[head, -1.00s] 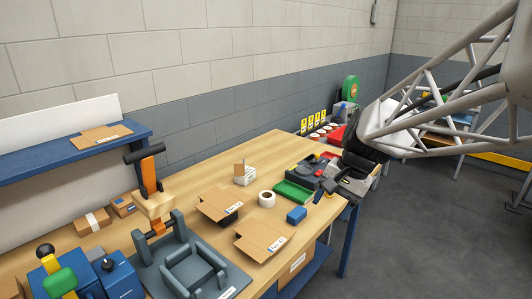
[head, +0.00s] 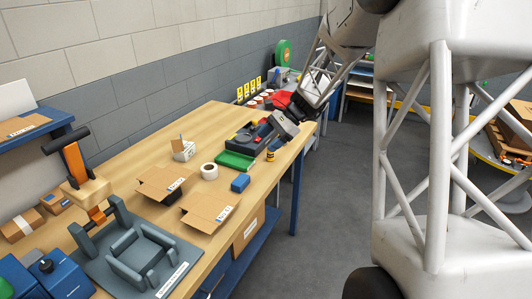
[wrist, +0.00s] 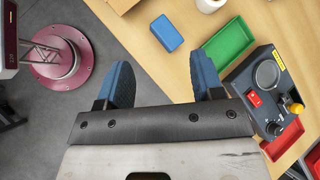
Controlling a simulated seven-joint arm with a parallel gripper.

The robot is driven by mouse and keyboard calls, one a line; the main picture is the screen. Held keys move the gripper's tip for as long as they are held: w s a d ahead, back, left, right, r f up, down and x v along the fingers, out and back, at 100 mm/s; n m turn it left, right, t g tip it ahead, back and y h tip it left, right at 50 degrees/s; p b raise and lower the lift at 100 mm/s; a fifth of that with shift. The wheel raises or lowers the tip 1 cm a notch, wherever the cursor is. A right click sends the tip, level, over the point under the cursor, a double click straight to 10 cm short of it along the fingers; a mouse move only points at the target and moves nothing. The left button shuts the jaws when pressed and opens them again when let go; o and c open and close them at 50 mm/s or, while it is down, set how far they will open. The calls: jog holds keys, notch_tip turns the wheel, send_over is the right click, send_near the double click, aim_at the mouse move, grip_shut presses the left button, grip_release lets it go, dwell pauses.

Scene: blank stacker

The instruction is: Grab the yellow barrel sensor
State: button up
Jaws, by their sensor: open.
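The yellow barrel sensor (head: 270,154), a small yellow cylinder with a dark band, appears to stand upright near the table's front edge, to the right of the green tray (head: 235,161). My gripper (head: 273,143) is close to it, seemingly just above, but the exact gap is hard to judge. The wrist view shows the two blue fingers of my gripper (wrist: 164,82) spread wide, with only floor and table edge between them. I cannot make out the sensor there; a finger or the palm probably hides it.
A blue block (wrist: 167,33) and the green tray (wrist: 230,42) lie beyond my fingers. A dark control box (wrist: 262,88) with knobs and a red switch is at right, beside a red tray (wrist: 284,138). Open cartons (head: 208,206) and a white roll (head: 209,171) lie further left.

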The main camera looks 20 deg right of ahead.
aim_at(270, 154)
jog(key=w+d+f+m+t+y, duration=0.1)
jog(key=w+d+f+m, duration=0.1)
jog(key=w+d+f, duration=0.1)
jog(key=w+d+f+m+t+y, duration=0.1)
jog(key=w+d+f+m, duration=0.1)
jog(key=w+d+f, duration=0.2)
jog(key=w+d+f+m+y, duration=0.2)
jog(key=w+d+f, duration=0.2)
jog(key=w, duration=0.3)
jog(key=shift+w+d+f+t, duration=0.2)
jog(key=shift+w+f+t, duration=0.15)
jog(key=shift+t, duration=0.05)
jog(key=shift+a, duration=0.1)
jog(key=shift+x, duration=1.25)
jog(key=shift+x, duration=2.6)
jog(key=shift+f, duration=0.2)
jog(key=c, duration=1)
jog(key=shift+r, duration=0.1)
